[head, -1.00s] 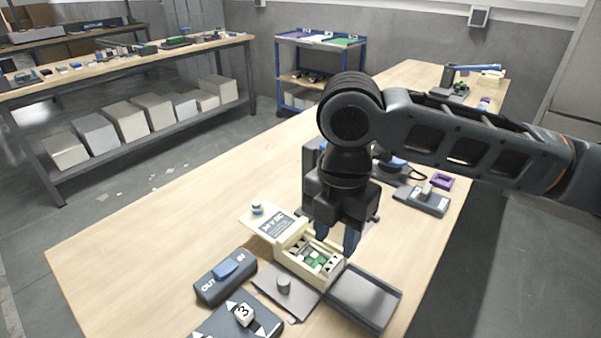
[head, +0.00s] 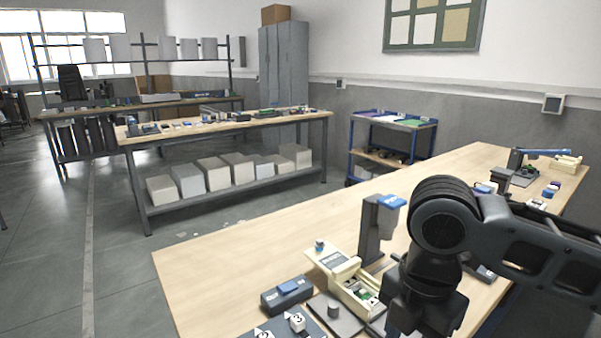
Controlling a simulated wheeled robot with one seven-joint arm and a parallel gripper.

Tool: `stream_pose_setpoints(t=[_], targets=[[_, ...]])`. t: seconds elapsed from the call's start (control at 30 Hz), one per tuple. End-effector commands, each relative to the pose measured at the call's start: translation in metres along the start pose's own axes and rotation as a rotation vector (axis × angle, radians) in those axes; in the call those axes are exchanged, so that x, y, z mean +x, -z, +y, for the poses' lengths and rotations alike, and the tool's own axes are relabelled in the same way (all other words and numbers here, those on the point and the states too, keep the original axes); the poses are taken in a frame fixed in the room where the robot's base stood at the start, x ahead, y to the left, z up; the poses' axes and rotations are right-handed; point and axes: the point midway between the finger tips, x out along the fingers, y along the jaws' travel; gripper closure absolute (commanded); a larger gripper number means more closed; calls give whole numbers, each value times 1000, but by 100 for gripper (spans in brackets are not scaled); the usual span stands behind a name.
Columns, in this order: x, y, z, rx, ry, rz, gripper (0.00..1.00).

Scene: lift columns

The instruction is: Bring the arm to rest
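My gripper (head: 420,322) hangs from my dark arm at the lower right of the head view, over the near wooden workbench. Its body shows, but its fingertips are cut off by the bottom edge, so I cannot tell whether it is open or shut. A cream box (head: 352,286) with small green and white pieces stands just left of my gripper and is partly hidden by it. My arm reaches in from the right edge, bent at a round joint.
On the workbench (head: 245,245) are a dark switch box (head: 286,294) with a blue rocker, a numbered dial panel (head: 296,322) and a grey stand with blue top (head: 378,230). A blue cart (head: 390,145) stands behind. The bench's left part is clear.

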Motion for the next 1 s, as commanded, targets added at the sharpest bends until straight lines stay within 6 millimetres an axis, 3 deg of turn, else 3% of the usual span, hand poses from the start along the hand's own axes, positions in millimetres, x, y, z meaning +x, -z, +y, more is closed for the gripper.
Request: stream_pose_setpoints(t=[0.37,0.63,0.9,1.0], targets=[[1,46,32,29,-145,120,57],[-8,101,66,93,-316,284,57],[-40,175,110,274,-583,599,57],[-56,193,122,372,-675,726,57]])
